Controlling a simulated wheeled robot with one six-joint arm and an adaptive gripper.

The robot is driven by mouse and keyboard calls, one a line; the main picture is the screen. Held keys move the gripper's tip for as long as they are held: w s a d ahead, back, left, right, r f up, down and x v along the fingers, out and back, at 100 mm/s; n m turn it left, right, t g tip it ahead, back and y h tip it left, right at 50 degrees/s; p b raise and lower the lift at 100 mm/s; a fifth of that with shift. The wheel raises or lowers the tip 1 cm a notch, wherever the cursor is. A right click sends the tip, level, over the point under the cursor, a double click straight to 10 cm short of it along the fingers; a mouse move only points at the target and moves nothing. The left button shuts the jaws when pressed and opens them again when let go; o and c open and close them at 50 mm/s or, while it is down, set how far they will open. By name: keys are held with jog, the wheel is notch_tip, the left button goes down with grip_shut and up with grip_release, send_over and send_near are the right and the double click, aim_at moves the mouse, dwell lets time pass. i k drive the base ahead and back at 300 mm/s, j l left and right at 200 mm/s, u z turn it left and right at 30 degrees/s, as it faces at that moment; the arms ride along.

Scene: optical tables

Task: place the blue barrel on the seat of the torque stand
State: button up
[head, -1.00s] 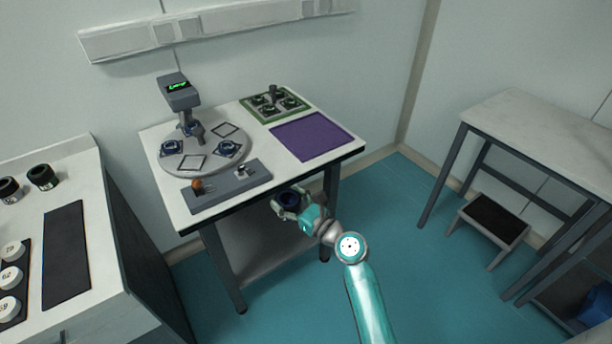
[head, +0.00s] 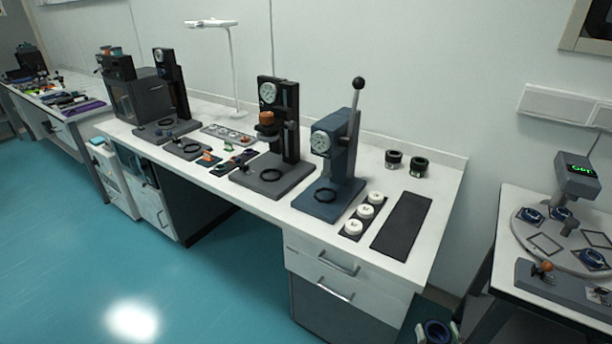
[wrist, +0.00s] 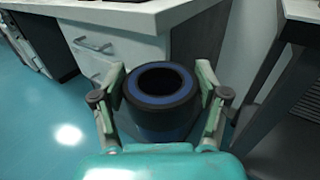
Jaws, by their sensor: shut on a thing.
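The blue barrel (wrist: 165,122), dark with a blue band around its open top, is upright between the fingers of my gripper (wrist: 160,82), which is shut on it. In the head view the barrel (head: 436,331) and my gripper (head: 437,338) show at the bottom edge, partly cut off, below and in front of the bench. Dial stands are on the bench: a blue one (head: 334,160) with a lever and a black ring seat (head: 325,196), a black one (head: 280,130) with an orange part, and another black one (head: 172,85). I cannot tell which is the torque stand.
Drawers (head: 330,270) face the open floor (head: 220,290). A table with a round turntable (head: 560,240) stands at the right.

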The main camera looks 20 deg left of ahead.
aim_at(270, 176)
jog(key=i+j+u, duration=0.2)
jog(key=u, duration=0.2)
jog(key=i+j+u, duration=0.15)
jog(key=u, duration=0.2)
jog(key=i+u, duration=0.25)
jog(key=u, duration=0.15)
